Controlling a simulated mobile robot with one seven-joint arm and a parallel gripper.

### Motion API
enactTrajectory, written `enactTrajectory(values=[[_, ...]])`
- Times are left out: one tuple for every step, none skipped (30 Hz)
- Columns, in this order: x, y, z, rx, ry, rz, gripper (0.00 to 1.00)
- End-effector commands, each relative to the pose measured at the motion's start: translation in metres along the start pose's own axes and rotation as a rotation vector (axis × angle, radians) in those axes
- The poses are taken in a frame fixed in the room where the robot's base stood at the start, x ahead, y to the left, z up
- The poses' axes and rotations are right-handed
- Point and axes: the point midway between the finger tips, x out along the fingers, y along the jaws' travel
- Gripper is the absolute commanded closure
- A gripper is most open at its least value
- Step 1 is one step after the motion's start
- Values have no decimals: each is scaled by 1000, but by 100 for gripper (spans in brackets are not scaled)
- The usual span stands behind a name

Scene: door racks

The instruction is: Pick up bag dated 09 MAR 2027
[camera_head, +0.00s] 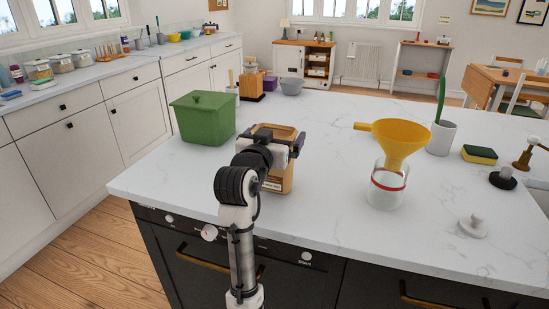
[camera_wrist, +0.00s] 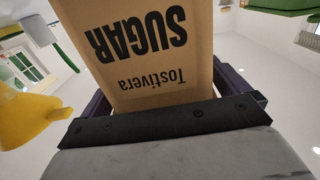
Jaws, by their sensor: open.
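A tan paper bag (camera_head: 287,174) stands upright on the white marble island, partly hidden behind my wrist and gripper in the head view. A small label shows low on its front; its date is too small to read for sure. In the wrist view the bag (camera_wrist: 150,68) fills the middle, with "SUGAR" and "Tostivera" upside down. My gripper (camera_head: 270,146) is at the upper part of the bag, open. In the wrist view its dark fingers (camera_wrist: 165,85) stand on either side of the bag; I cannot tell whether they touch it.
A green lidded bin (camera_head: 203,119) stands close to the left of the bag. To the right are a glass jar (camera_head: 388,186) with a yellow funnel (camera_head: 398,139), a white cup (camera_head: 440,138) and a sponge (camera_head: 479,155). The marble between bag and jar is clear.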

Motion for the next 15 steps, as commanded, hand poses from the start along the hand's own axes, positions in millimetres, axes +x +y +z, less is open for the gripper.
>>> enactTrajectory(values=[[6,0,-1,0,0,0,0],[8,0,-1,0,0,0,0],[10,0,0,0,0,0,0],[11,0,0,0,0,0,0],[11,0,0,0,0,0,0],[11,0,0,1,0,0,0],[11,0,0,1,1,0,0],[11,0,1,1,1,0,0],[11,0,1,1,1,0,0],[11,0,1,1,1,0,0],[11,0,1,1,1,0,3],[11,0,0,1,1,0,8],[11,0,0,1,1,0,12],[11,0,0,1,1,0,16],[11,0,0,1,1,0,21]])
